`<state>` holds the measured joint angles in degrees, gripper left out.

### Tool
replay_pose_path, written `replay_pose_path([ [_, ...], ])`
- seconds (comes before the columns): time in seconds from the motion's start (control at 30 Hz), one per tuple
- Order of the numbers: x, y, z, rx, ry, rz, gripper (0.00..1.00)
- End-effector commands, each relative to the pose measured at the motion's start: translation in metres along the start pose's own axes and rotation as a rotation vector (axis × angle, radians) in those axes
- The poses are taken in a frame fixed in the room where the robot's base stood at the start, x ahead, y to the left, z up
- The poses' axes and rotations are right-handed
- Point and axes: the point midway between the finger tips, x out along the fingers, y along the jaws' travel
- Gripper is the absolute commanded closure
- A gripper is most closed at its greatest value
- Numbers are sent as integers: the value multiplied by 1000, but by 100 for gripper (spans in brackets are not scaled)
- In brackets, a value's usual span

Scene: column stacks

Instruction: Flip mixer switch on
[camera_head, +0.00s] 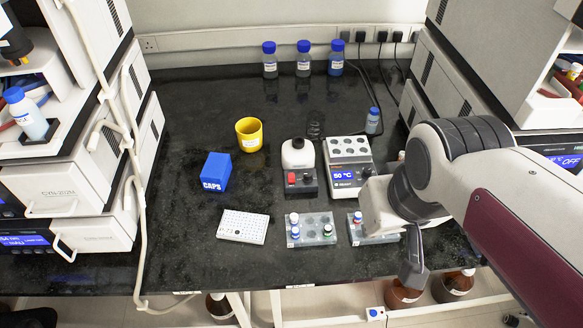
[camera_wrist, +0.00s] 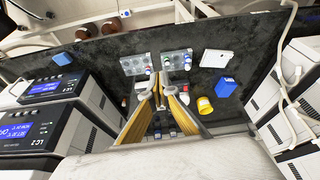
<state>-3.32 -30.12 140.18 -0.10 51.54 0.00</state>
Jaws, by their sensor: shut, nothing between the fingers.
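The mixer (camera_head: 299,158) stands mid-bench in the head view, with a white rounded top on a dark base. A red switch (camera_head: 291,179) is on the left of its front face; its on or off position is too small to tell. My gripper (camera_wrist: 160,105) shows in the wrist view with its yellowish fingers shut and empty. In the head view my wrist is to the right of the mixer and nearer the front, apart from it, and my fingers are not clearly made out. In the wrist view my fingers largely hide the mixer.
The heating block (camera_head: 349,163), reading 50 °C, stands right beside the mixer. A tube rack (camera_head: 312,232) is in front of it, with a second rack (camera_head: 357,221) partly behind my wrist. A blue caps box (camera_head: 215,172), yellow cup (camera_head: 249,135) and white plate (camera_head: 243,227) are left.

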Motion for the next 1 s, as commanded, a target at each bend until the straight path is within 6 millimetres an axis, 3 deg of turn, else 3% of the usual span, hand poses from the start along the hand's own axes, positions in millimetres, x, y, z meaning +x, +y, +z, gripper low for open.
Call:
replay_pose_path([
  [0.47, 38, -15, -51, 38, -118, -1, 100],
  [1.0, 98, -37, -117, 283, -196, 35, 100],
])
